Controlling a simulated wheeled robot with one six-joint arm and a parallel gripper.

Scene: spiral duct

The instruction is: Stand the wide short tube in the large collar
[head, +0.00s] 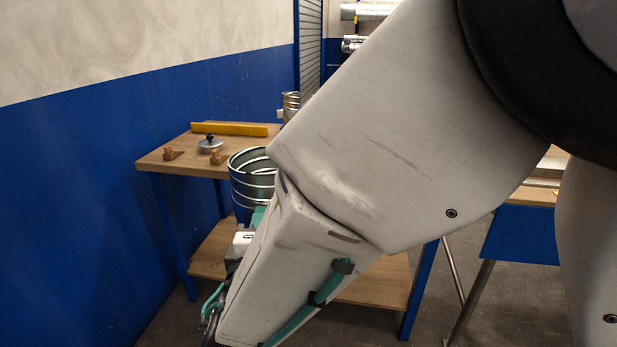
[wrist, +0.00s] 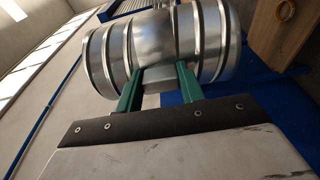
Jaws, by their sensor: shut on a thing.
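The wide short tube (head: 253,191) is silver, ribbed and open at the top. In the head view it stands roughly upright in the air, in front of the workbench. My gripper (head: 256,218) is shut on it; a green finger shows at its lower side and my arm hides part of its right. In the wrist view the tube (wrist: 150,42) fills the top middle, with the two green fingers of my gripper (wrist: 160,76) against it. I cannot make out the large collar in either view; my arm covers much of the bench.
The wooden workbench (head: 165,165) carries a yellow bar (head: 229,129), a silver lid with a black knob (head: 210,144) and small wooden blocks (head: 173,154). A ribbed silver piece (head: 291,103) stands behind, partly hidden. A blue and white wall (head: 80,180) is close on the left.

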